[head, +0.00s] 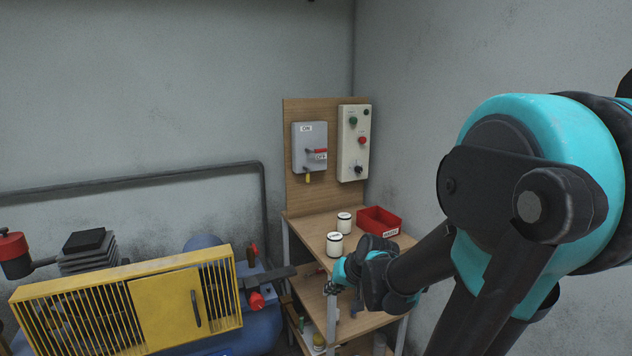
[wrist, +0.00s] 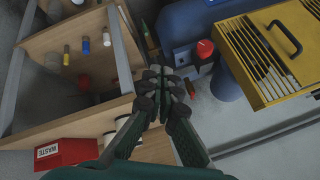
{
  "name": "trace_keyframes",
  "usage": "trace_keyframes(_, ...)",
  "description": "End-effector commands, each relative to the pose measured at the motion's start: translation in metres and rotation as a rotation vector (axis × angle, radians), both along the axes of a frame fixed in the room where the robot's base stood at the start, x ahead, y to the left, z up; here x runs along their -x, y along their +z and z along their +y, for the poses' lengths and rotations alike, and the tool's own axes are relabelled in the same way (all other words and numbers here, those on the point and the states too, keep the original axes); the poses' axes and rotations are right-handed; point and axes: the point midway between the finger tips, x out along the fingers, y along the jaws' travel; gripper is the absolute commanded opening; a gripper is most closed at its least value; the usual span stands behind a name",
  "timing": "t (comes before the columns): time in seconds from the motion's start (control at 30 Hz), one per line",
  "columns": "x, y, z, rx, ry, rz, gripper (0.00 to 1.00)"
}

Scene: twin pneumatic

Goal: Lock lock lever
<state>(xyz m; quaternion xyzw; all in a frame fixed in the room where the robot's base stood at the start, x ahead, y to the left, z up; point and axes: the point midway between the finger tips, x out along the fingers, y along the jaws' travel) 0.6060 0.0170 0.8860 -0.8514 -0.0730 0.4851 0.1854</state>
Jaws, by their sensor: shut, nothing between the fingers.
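A grey switch box (head: 310,147) marked ON and OFF hangs on the wooden back board. A red lever (head: 317,151) on it points right, by the OFF label. A small yellow piece (head: 308,177) hangs below the box. I cannot tell which part is the lock lever. My gripper (head: 331,288) is at the front edge of the wooden stand, below and apart from the switch box. In the wrist view my gripper (wrist: 166,84) is shut with its fingertips together and holds nothing. The switch box is not in the wrist view.
White canisters (head: 334,244) and a red waste bin (head: 379,221) stand on the stand's top (head: 310,228). A control panel (head: 354,143) hangs right of the box. The blue compressor with its yellow guard (head: 165,303) is at left, with a red knob (wrist: 205,48) near my gripper.

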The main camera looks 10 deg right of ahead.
Motion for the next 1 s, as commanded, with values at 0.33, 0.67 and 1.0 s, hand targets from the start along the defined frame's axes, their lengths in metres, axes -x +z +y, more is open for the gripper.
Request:
trace_keyframes(0.33,-0.13,0.073,0.015,-0.4,-0.154,-0.17,0.0)
trace_keyframes(0.67,-0.243,0.136,-0.02,-0.771,-0.345,-0.319,0.0)
trace_keyframes(1.0,-0.318,0.169,-0.077,-1.055,-0.517,-0.418,0.0)
